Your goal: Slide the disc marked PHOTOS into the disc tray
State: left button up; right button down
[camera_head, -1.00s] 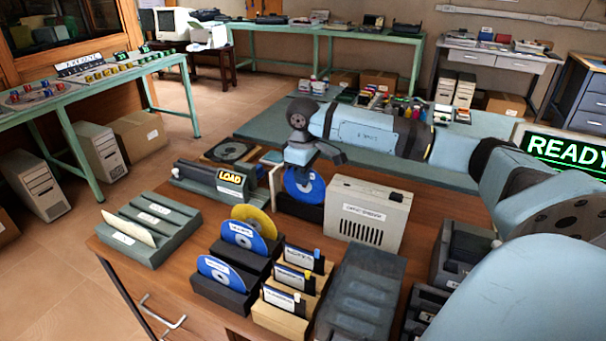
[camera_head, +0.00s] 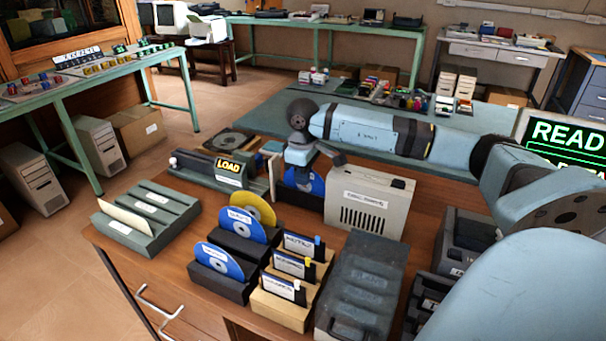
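My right gripper (camera_head: 301,172) points down at a blue disc (camera_head: 318,184), just left of the beige drive box (camera_head: 366,207). The gripper hides part of this disc, and I cannot tell whether its fingers hold it. The disc's lower part is at a dark block (camera_head: 302,199) beside the box, which may be the disc tray. Two blue discs (camera_head: 219,262) (camera_head: 243,225) and a yellow disc (camera_head: 262,208) stand upright in dark holders. The disc lettering is too small to read for PHOTOS. My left gripper is not in view.
A dark device marked LOAD (camera_head: 229,175) stands left of the gripper. A grey-green slotted rack (camera_head: 150,219) holds a cream card. Floppy disks stand in a wooden holder (camera_head: 283,307). A dark grey ridged case (camera_head: 363,284) and dark bins (camera_head: 467,244) crowd the right side.

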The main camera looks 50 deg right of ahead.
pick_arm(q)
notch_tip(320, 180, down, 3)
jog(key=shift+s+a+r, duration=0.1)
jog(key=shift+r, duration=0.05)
pick_arm(e)
jog(key=shift+f, duration=0.25)
jog(key=c, duration=1.3)
grip_release()
jog(key=shift+r+p, duration=2.35)
jog(key=shift+r, duration=1.9)
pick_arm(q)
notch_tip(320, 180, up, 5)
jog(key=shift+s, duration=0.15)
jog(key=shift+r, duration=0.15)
